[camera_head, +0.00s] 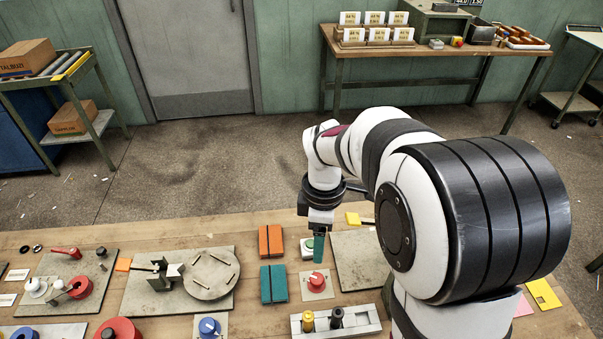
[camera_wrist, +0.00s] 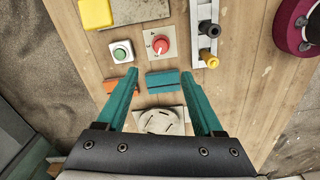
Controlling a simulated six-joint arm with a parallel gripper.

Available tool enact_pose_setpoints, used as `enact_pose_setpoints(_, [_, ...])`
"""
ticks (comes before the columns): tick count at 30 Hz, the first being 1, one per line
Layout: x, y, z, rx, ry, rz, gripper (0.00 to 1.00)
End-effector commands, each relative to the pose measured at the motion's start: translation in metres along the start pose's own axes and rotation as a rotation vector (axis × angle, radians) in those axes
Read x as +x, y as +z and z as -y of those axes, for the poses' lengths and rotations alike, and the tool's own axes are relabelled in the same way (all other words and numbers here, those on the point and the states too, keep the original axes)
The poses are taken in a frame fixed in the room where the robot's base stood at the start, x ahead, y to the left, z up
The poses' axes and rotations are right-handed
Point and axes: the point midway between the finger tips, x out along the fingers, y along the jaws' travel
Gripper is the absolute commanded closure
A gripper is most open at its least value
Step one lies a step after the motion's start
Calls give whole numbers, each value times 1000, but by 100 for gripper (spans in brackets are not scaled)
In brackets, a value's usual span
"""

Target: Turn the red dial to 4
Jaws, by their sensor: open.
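The red dial (camera_head: 317,282) sits on a small beige plate (camera_head: 327,293) on the wooden bench, right of the teal blocks. In the wrist view the red dial (camera_wrist: 160,43) shows top-centre, with a pale pointer line and marks on its plate too small to read surely. My gripper (camera_head: 318,247) hangs above the bench just behind the dial in the head view, pointing down. In the wrist view its two teal fingers (camera_wrist: 160,72) are spread wide with nothing held between them. The dial lies beyond the fingertips, apart from them.
A green button (camera_wrist: 121,53) stands beside the dial. Orange (camera_head: 271,241) and teal blocks (camera_head: 273,284) lie left of it. A grey rack with yellow and black pegs (camera_head: 336,320) is close in front. A blue dial (camera_head: 209,327) and a round turntable (camera_head: 210,274) are further left.

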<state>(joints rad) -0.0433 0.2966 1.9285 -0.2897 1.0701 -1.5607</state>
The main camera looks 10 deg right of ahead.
Motion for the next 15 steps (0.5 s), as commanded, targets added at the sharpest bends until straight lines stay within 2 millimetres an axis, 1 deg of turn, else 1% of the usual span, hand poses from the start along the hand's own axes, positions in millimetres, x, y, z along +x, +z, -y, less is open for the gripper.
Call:
enact_pose_setpoints(9, [93, 1, 3, 5, -8, 2, 31])
enact_pose_setpoints(12, [116, 1, 3, 6, -6, 1, 31])
enact_pose_setpoints(15, [132, 1, 2, 6, -4, 1, 31])
